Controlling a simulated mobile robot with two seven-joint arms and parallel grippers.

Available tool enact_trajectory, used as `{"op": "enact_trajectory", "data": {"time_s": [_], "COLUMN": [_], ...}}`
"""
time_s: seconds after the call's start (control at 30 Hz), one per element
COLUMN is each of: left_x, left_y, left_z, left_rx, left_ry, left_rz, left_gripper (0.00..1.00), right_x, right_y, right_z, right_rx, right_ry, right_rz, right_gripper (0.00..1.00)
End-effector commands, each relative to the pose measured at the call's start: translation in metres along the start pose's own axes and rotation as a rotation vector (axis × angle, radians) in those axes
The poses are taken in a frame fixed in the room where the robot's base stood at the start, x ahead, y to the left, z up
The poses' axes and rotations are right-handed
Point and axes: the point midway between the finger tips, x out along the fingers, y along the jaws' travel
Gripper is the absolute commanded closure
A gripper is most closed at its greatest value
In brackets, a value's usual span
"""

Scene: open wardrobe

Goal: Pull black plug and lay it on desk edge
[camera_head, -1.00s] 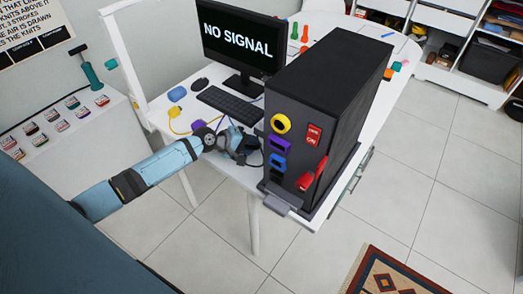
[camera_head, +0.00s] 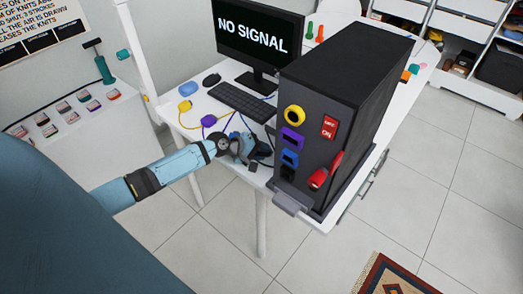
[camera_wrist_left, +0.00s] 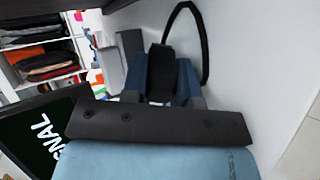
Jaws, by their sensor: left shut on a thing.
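In the head view my left gripper (camera_head: 256,152) is low over the white desk (camera_head: 222,172) near its front edge, just left of the tower's front. The left wrist view shows its fingers shut on a black plug (camera_wrist_left: 160,72), with a black cable looping up and right from it. The plug is apart from the tower; in the head view it is mostly hidden by the gripper. The black computer tower (camera_head: 348,75) has yellow, purple, blue and black sockets in a column; the black socket (camera_head: 287,173) is lowest. My right gripper is not in view.
A purple plug (camera_head: 208,120) and a yellow plug (camera_head: 185,105) lie on cables left of the keyboard (camera_head: 242,100). The monitor (camera_head: 260,35) reads NO SIGNAL. A red switch (camera_head: 330,127) and a red handle (camera_head: 324,173) are on the tower front. Bare desk lies along the front-left edge.

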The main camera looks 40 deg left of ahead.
Motion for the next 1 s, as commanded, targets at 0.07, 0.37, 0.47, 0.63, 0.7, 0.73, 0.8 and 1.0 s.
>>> {"op": "enact_trajectory", "data": {"time_s": [0.07, 0.37, 0.47, 0.63, 0.7, 0.73, 0.8, 1.0], "left_x": [0.0023, 0.0020, 0.0020, 0.0021, 0.0022, 0.0022, 0.0023, 0.0025], "left_y": [-0.0035, -0.0031, -0.0031, -0.0041, -0.0047, -0.0049, -0.0056, -0.0081], "left_z": [-0.0003, -0.0003, -0.0003, -0.0002, 0.0000, 0.0001, 0.0002, 0.0009], "left_rx": [0.000, 0.000, 0.000, 0.000, 0.000, 0.000, -0.001, -0.001], "left_ry": [0.000, 0.000, 0.001, 0.000, 0.000, 0.000, -0.001, -0.002], "left_rz": [0.000, 0.001, 0.001, -0.001, -0.002, -0.002, -0.004, -0.008], "left_gripper": [1.00, 0.71, 0.48, 0.43, 0.38, 0.33, 0.30, 0.30], "right_x": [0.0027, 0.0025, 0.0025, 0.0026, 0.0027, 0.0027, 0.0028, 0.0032], "right_y": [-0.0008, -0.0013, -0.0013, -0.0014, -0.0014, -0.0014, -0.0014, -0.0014], "right_z": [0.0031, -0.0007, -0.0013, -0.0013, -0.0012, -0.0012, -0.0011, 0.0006], "right_rx": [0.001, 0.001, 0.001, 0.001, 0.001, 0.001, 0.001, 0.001], "right_ry": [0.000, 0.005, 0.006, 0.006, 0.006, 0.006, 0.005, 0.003], "right_rz": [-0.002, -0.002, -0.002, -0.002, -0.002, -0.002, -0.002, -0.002], "right_gripper": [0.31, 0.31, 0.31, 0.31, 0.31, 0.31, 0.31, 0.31]}}
